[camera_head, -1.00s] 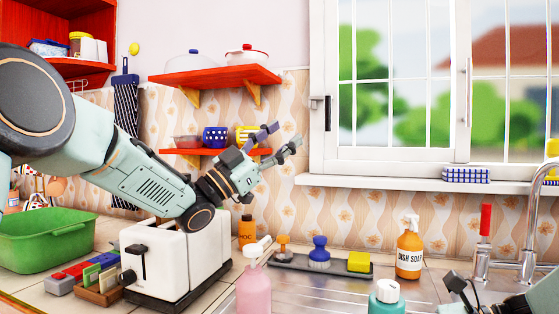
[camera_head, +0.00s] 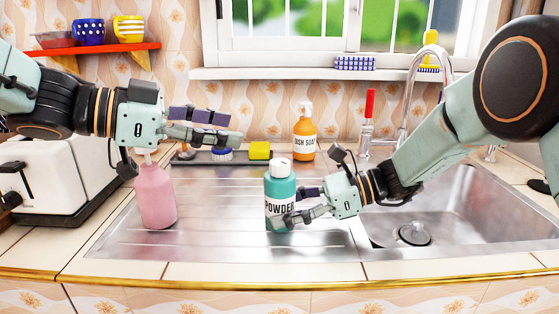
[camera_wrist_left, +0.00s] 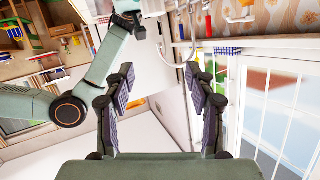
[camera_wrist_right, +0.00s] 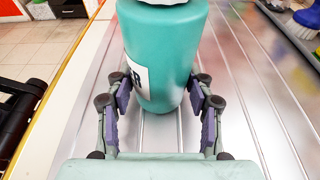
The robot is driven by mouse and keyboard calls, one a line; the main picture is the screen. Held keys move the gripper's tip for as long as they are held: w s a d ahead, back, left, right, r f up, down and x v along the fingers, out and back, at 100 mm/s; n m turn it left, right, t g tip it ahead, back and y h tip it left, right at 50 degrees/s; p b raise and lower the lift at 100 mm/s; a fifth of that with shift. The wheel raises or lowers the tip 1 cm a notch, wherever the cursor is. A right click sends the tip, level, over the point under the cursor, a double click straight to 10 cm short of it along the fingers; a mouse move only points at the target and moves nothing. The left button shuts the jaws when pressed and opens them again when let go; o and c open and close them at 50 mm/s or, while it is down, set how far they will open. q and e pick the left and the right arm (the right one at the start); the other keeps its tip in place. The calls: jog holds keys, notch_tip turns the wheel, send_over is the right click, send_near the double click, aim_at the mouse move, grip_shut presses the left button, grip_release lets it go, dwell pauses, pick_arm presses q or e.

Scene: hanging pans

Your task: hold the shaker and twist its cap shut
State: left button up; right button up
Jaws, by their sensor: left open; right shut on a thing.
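The shaker is a teal bottle labelled POWDER (camera_head: 281,198) with a white cap (camera_head: 280,166). It stands upright on the steel drainboard. My right gripper (camera_head: 292,207) is shut on its lower body from the right; in the right wrist view the shaker (camera_wrist_right: 165,60) sits between the fingers (camera_wrist_right: 160,97). The cap is mostly cut off at the top of that view. I cannot tell whether the cap is tight. My left gripper (camera_head: 218,126) is open and empty, above and left of the shaker, pointing right. The left wrist view shows nothing between its fingers (camera_wrist_left: 162,82).
A pink bottle (camera_head: 155,195) stands on the drainboard below my left gripper. Behind are a dish soap bottle (camera_head: 304,138), a yellow sponge (camera_head: 260,150) and a brush (camera_head: 221,154). The sink basin (camera_head: 455,215) lies right, a white toaster (camera_head: 45,185) left.

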aim_at(279, 161)
pick_arm(q)
jog(key=w+d+f, duration=0.1)
jog(key=d+f, duration=0.1)
jog(key=d, duration=0.1)
jog(key=w+d+f+n, duration=0.1)
jog(key=w+d+f, duration=0.1)
jog(key=d+f, duration=0.1)
jog(key=w+d+f+n+y, duration=0.1)
jog(key=d+f, duration=0.1)
jog(key=d, duration=0.1)
jog(key=shift+w+d+f, duration=0.2)
jog(key=shift+f, duration=0.1)
dwell(0.4)
grip_shut()
dwell(0.4)
